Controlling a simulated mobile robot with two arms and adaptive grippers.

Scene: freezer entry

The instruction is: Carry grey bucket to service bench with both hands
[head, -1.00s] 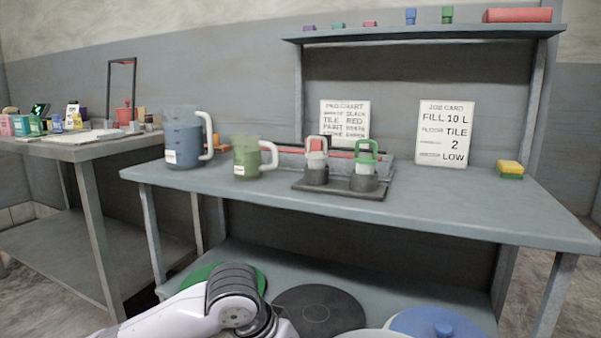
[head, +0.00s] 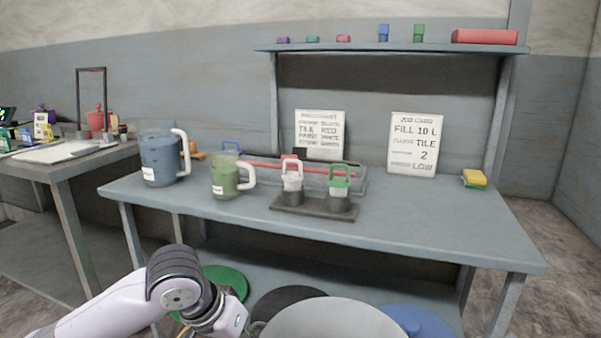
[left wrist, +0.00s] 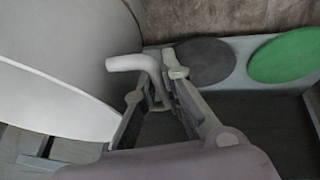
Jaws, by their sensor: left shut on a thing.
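The grey bucket (head: 332,320) shows at the bottom middle of the head view, its lower part cut off by the frame. In the left wrist view the bucket's pale side (left wrist: 60,60) fills the left, with a light handle (left wrist: 128,63) sticking out from it. My left gripper (left wrist: 155,88) is shut on that handle; in the head view my left arm reaches the bucket's left edge. My right gripper is not in view. The service bench (head: 420,215) stands ahead, beyond the bucket.
Round lids, green (head: 225,280), black and blue (head: 418,322), lie on the lower shelf.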

